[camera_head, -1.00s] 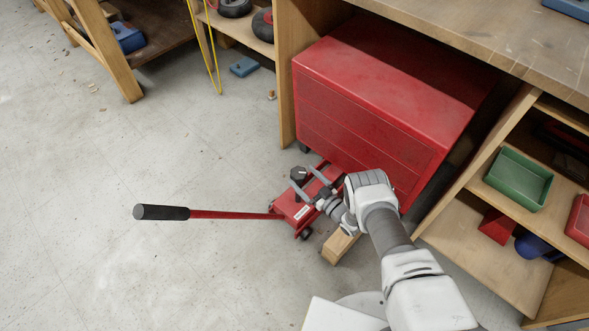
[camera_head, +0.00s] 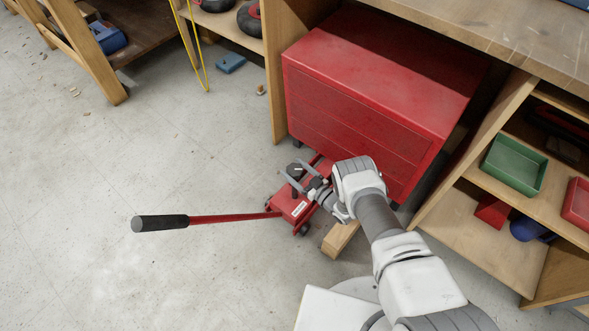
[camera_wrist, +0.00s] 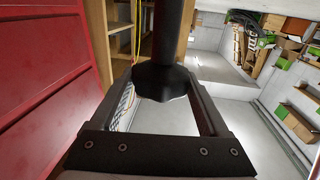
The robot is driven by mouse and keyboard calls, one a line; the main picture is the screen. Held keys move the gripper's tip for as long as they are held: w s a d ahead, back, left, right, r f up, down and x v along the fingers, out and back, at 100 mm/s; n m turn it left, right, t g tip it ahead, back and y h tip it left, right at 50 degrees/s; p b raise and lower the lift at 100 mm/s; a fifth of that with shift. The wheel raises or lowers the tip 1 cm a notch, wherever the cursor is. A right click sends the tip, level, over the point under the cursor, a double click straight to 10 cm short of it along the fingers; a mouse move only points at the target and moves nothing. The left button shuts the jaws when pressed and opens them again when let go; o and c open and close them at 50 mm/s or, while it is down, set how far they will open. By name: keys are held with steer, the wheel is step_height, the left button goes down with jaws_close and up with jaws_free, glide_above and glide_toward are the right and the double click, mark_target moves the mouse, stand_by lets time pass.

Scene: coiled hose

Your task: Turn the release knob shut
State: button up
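A red floor jack (camera_head: 290,206) stands on the floor, with a long red handle ending in a black grip (camera_head: 160,223) to the left. The black release knob (camera_head: 295,169), with a pale mark on top, stands upright at the jack's far end. My gripper (camera_head: 291,168) reaches in from the right, one finger on each side of the knob. In the wrist view the dark knob (camera_wrist: 162,82) and its stem show between my fingers (camera_wrist: 160,88). The fingers are spread; whether either touches the knob is unclear. My gripper and arm hide part of the jack.
A red tool chest (camera_head: 375,85) stands close behind the jack under the workbench (camera_head: 510,35). A wooden block (camera_head: 340,239) lies just right of the jack. Shelves with a green bin (camera_head: 514,165) are at right.

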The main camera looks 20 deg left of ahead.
steer(key=c, duration=0.9)
steer(key=shift+r+m+t+h, duration=0.1)
steer(key=shift+m+t+h, duration=0.3)
steer(key=shift+t, duration=0.1)
steer(key=m+t+h+p, duration=0.1)
steer(key=m+t+h, duration=0.1)
steer(key=t, duration=0.1)
steer(key=shift+m, duration=0.4)
steer(key=shift+m+t+h+b, duration=0.2)
steer(key=shift+m+t+h, duration=0.8)
steer(key=shift+h, duration=0.5)
steer(key=shift+m+t+h+b, duration=0.15)
steer(key=shift+m+t+h, duration=0.8)
steer(key=shift+h, duration=0.55)
steer(key=o, duration=1.3)
steer(key=shift+o, duration=0.2)
steer(key=shift+s, duration=0.15)
